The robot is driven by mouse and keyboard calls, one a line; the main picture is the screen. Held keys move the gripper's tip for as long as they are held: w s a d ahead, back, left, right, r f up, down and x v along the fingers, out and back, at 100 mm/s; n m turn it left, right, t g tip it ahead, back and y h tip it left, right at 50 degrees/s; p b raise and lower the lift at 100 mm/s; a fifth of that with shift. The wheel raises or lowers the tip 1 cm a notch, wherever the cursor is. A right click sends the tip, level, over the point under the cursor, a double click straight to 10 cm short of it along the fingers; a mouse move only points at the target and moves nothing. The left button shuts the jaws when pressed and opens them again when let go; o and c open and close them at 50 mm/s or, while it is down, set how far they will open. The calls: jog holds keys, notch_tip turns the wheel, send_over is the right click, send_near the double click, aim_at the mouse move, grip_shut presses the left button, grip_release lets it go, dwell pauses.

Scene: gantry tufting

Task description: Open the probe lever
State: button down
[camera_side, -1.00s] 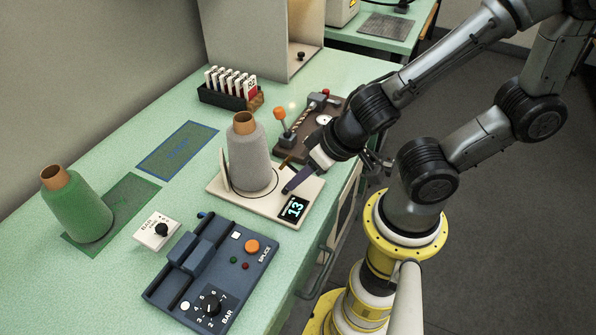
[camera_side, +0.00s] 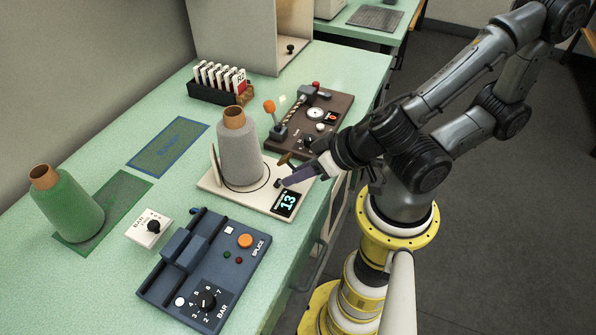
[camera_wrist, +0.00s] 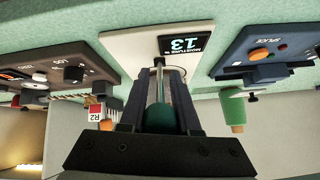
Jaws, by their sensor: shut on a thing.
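The moisture meter (camera_side: 262,200) is a cream plate with a lit display reading 13, and it bears a grey yarn cone (camera_side: 240,150). In the wrist view, the probe lever is a thin metal rod (camera_wrist: 159,75) with a round teal knob (camera_wrist: 160,117), beside the display. My gripper (camera_wrist: 166,90) has its fingers closed around the lever, with the knob between them. In the side view, my gripper (camera_side: 287,173) is low over the meter's right edge, by the display. There the fingers hide most of the lever.
A brown device (camera_side: 330,108) with an orange-tipped lever stands just behind the meter. A blue splicer (camera_side: 205,270) is in front. A green cone (camera_side: 75,210) stands at left. A card rack (camera_side: 217,92) is behind.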

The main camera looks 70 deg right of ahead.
jog(key=c, duration=0.7)
grip_release()
jog(key=shift+v, duration=1.4)
notch_tip(320, 180, up, 7)
jog(key=shift+s+r, duration=0.1)
